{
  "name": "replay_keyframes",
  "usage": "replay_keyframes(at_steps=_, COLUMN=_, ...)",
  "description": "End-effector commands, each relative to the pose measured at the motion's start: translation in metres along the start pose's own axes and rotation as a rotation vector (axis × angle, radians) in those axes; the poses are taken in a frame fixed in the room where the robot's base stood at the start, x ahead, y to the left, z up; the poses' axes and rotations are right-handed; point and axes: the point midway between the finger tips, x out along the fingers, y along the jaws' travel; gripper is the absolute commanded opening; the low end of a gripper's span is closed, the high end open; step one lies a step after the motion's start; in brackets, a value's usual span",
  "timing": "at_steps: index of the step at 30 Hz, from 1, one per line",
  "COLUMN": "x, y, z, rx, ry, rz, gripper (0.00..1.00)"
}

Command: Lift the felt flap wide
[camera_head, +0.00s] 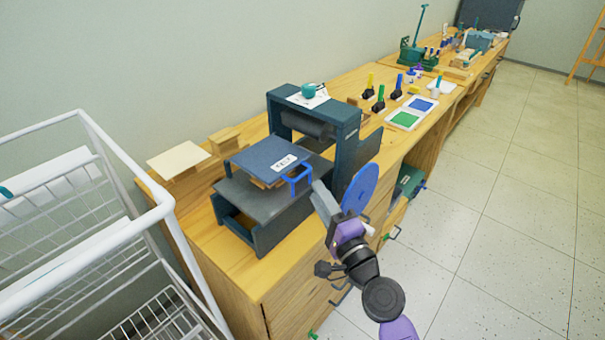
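The felt flap (262,153) is a dark blue sheet with a white label, lying roughly level above the grey bed (255,205) of a press. A bright blue loop handle (299,178) sticks out at its right edge. Something wooden shows under the flap. My gripper (320,192) comes from the lower right, its grey tip close beside the loop handle. Whether it touches or grips the handle is unclear, and its finger gap is hidden.
The press frame with its roller (308,126) stands behind the flap. A blue disc (361,187) is at its right side, close to my wrist. A white wire rack (120,155) is at the left. Open floor is at the right.

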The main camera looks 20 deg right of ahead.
Motion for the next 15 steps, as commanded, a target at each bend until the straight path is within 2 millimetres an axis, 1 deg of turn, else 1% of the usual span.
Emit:
replay_keyframes(at_steps=1, x=0.000, y=0.003, z=0.003, rx=0.034, ry=-0.010, rz=0.004, gripper=0.30)
replay_keyframes(at_steps=3, x=0.002, y=0.002, z=0.006, rx=0.067, ry=-0.022, rz=0.003, gripper=0.30)
replay_keyframes(at_steps=5, x=0.006, y=0.001, z=0.006, rx=0.071, ry=-0.024, rz=0.003, gripper=0.30)
replay_keyframes(at_steps=8, x=0.018, y=0.000, z=0.006, rx=0.071, ry=-0.024, rz=0.003, gripper=0.30)
replay_keyframes(at_steps=15, x=0.054, y=0.000, z=0.007, rx=0.069, ry=-0.023, rz=0.003, gripper=0.30)
